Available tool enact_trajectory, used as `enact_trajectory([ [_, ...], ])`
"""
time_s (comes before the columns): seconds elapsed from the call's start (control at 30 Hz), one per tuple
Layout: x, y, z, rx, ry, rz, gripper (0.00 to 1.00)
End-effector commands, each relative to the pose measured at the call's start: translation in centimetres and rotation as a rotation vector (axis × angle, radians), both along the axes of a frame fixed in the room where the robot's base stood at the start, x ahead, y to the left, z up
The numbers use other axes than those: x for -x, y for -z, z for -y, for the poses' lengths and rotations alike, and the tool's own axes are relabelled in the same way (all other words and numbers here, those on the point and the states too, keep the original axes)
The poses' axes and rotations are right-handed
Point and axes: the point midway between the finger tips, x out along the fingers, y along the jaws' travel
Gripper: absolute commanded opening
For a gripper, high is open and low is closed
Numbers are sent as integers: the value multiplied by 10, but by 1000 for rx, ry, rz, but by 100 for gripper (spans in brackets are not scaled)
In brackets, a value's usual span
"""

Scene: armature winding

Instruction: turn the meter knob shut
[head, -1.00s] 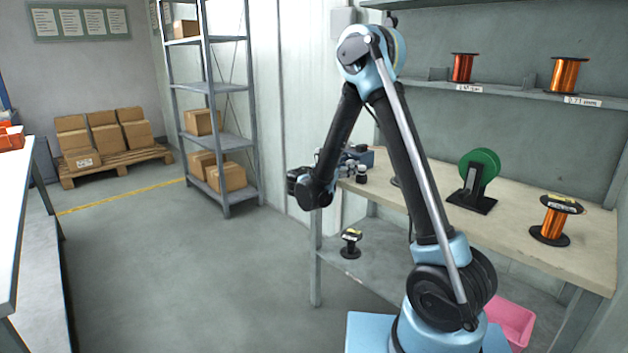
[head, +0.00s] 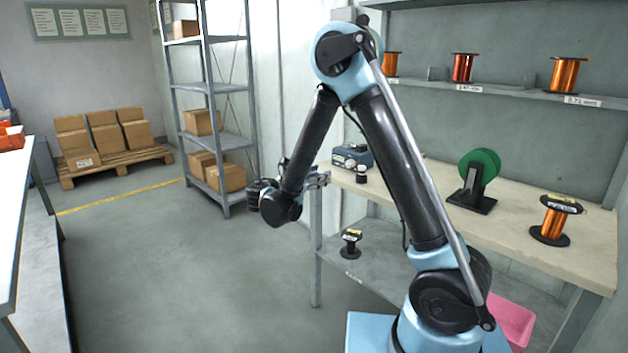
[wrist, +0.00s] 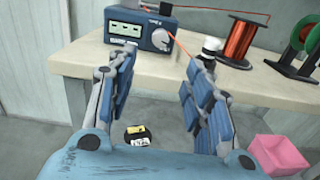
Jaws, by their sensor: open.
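The meter, a blue box (head: 352,156), stands at the far left end of the workbench. In the wrist view the meter (wrist: 125,32) shows a pale display panel on its front. Its round white knob (wrist: 161,38) is on the right of the front face, with an orange wire passing close by it. My gripper (wrist: 153,88) is open and empty, its two blue-padded fingers spread below and in front of the meter, apart from it. In the head view my gripper (head: 314,178) is near the bench's left end, partly hidden by my arm.
The workbench (head: 425,180) also holds a small black-and-white item (wrist: 211,45), a copper wire spool (wrist: 241,38) and a green spool (head: 480,165). A small spool (head: 350,243) sits on the lower shelf. A pink bin (wrist: 276,155) is below right. The floor left of the bench is clear.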

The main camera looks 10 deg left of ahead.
Motion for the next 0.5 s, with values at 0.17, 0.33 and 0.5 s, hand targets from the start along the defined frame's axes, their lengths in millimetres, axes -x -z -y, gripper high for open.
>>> enact_trajectory([
  [0.17, 13, 0, -11, 0, -1, 0, 47],
  [0.33, 18, 0, -14, 0, 1, 0, 47],
  [0.5, 18, 0, -14, 0, 1, 0, 47],
])
